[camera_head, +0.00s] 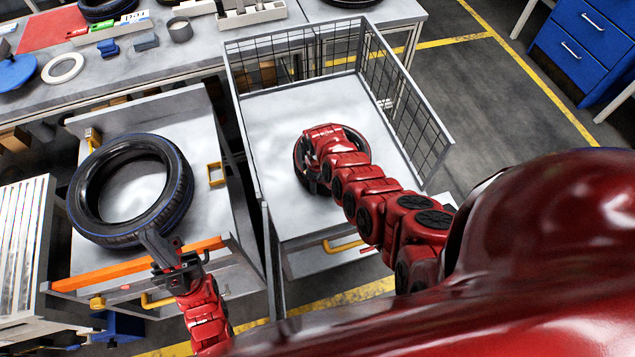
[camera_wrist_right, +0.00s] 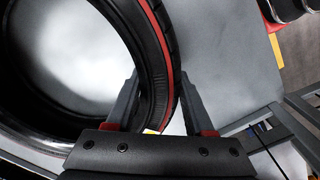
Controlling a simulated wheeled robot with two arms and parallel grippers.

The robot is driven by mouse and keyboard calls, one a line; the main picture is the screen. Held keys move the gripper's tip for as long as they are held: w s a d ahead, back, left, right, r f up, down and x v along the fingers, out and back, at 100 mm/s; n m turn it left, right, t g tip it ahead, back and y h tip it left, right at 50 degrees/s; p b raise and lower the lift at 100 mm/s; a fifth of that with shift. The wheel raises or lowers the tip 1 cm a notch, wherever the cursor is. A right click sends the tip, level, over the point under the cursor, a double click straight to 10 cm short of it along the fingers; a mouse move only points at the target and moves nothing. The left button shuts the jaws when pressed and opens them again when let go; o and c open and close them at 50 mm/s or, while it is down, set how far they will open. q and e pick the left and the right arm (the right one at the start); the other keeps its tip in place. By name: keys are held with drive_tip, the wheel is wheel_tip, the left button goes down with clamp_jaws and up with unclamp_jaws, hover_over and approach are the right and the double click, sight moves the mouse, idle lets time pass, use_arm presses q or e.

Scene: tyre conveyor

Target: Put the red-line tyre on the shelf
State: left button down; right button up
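The red-line tyre (camera_head: 300,160) is in the mesh-sided cart, largely hidden by my right arm in the head view. In the right wrist view its black wall with the red line (camera_wrist_right: 162,60) stands between the two fingers of my right gripper (camera_wrist_right: 158,100). Both fingers appear to touch the wall, one inside the tyre and one outside. A larger blue-line tyre (camera_head: 185,185) lies on the left cart. My left gripper (camera_head: 158,245) is at that tyre's near edge; its finger gap is not clear. I cannot identify the target shelf.
The mesh-sided cart (camera_head: 265,110) has tall walls around the red-line tyre. An orange bar (camera_head: 135,265) crosses the left cart's front. A cluttered grey workbench (camera_head: 110,70) runs along the back. Blue drawers (camera_head: 585,40) stand far right, with open floor (camera_head: 480,100) between.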

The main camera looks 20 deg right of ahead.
drive_tip(key=o, duration=0.3)
drive_tip(key=shift+o, duration=0.2)
drive_tip(key=shift+r, duration=0.15)
